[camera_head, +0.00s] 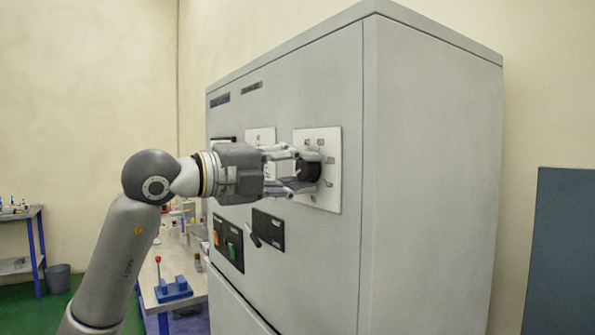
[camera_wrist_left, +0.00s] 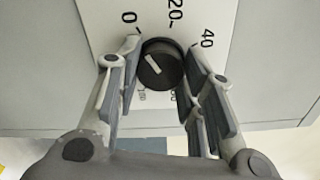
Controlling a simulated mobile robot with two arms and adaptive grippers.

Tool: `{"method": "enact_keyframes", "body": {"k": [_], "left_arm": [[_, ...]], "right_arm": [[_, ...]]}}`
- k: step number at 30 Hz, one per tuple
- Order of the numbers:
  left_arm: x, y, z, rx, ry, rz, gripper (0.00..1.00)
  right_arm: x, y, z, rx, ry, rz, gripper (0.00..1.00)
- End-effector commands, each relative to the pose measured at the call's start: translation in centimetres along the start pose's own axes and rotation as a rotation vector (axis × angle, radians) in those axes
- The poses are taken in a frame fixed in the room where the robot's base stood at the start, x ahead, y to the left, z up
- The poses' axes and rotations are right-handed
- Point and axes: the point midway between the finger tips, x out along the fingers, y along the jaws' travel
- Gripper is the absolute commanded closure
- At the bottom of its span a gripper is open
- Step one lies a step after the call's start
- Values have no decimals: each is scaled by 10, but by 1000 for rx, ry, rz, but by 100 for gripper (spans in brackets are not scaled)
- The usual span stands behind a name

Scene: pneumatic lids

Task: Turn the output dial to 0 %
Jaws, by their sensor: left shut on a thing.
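The output dial is a round black knob (camera_head: 308,171) on a white scale plate (camera_head: 333,193), on the front of the grey cabinet. The dial also shows in the left wrist view (camera_wrist_left: 161,67), with a white pointer line slanting toward its upper left, roughly on the side of the 0 mark. The 0, 20 and 40 marks lie around its upper side; the lower marks are partly covered. My left gripper (camera_head: 306,172) is shut on the dial, with one finger on either side, as the left wrist view (camera_wrist_left: 163,54) shows. My right gripper is not in view.
The grey cabinet (camera_head: 430,170) fills the middle. Below the dial are a dark panel with a lever (camera_head: 268,229) and a panel with a green switch (camera_head: 230,246). A workbench (camera_head: 178,263) with a red-knobbed blue device (camera_head: 173,289) stands at the left. A dark panel (camera_head: 560,250) is at the right.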

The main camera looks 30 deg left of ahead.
Motion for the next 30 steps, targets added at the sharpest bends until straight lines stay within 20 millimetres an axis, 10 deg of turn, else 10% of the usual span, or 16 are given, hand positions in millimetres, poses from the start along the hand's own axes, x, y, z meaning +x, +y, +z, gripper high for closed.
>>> {"method": "enact_keyframes", "body": {"k": [15, 16, 21, 30], "left_arm": [[2, 4, -3, -23, 8, 11, 88], [2, 4, -3, -23, 8, 11, 63], [1, 3, -2, -22, 6, 8, 42], [0, 1, -1, -21, 2, 3, 42]], "right_arm": [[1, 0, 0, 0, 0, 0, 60], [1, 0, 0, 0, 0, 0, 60], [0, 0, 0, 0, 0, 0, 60], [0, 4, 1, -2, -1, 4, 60]]}}
